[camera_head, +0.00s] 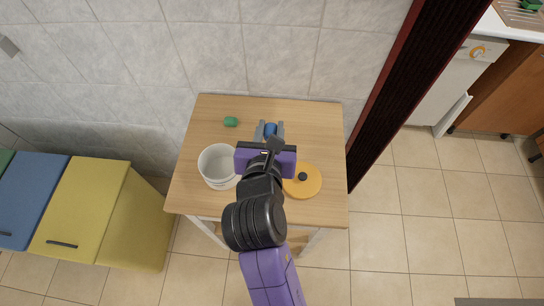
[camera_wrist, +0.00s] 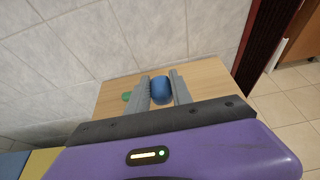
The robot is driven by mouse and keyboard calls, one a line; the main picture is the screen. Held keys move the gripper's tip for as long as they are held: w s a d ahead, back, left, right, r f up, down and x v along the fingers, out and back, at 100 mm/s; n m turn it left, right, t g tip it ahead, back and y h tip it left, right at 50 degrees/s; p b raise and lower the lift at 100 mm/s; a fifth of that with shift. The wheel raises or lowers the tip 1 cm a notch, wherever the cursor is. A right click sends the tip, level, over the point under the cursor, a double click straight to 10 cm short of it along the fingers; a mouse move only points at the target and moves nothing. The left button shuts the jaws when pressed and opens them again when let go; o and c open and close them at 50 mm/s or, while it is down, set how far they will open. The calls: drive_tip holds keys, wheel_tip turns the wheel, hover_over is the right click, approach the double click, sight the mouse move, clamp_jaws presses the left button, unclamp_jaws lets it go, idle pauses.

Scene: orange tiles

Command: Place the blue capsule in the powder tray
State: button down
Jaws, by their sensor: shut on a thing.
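The blue capsule (camera_head: 270,129) is between the fingers of my gripper (camera_head: 269,130), above the far middle part of the wooden table. In the wrist view the capsule (camera_wrist: 161,90) sits between the two grey fingers of my gripper (camera_wrist: 162,89), which is shut on it. I cannot tell whether the capsule touches the tabletop. I cannot identify a powder tray by that name. A white round container (camera_head: 217,166), open at the top, stands on the table to the left of my gripper.
A green capsule (camera_head: 230,122) lies on the wooden table (camera_head: 310,122) at the back left, and it also shows in the wrist view (camera_wrist: 127,96). A yellow-orange round lid (camera_head: 311,188) with a dark knob lies at the right. A tiled wall stands behind the table.

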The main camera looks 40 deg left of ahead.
wheel_tip(320, 180, down, 17)
drive_tip(key=shift+b, duration=0.75)
drive_tip(key=shift+s, duration=0.1)
drive_tip(key=shift+f, duration=0.2)
drive_tip(key=c, duration=1.1)
unclamp_jaws()
drive_tip(key=shift+c, duration=0.2)
drive_tip(key=shift+r, duration=0.1)
drive_tip(key=shift+r, duration=0.15)
drive_tip(key=v, duration=1.2)
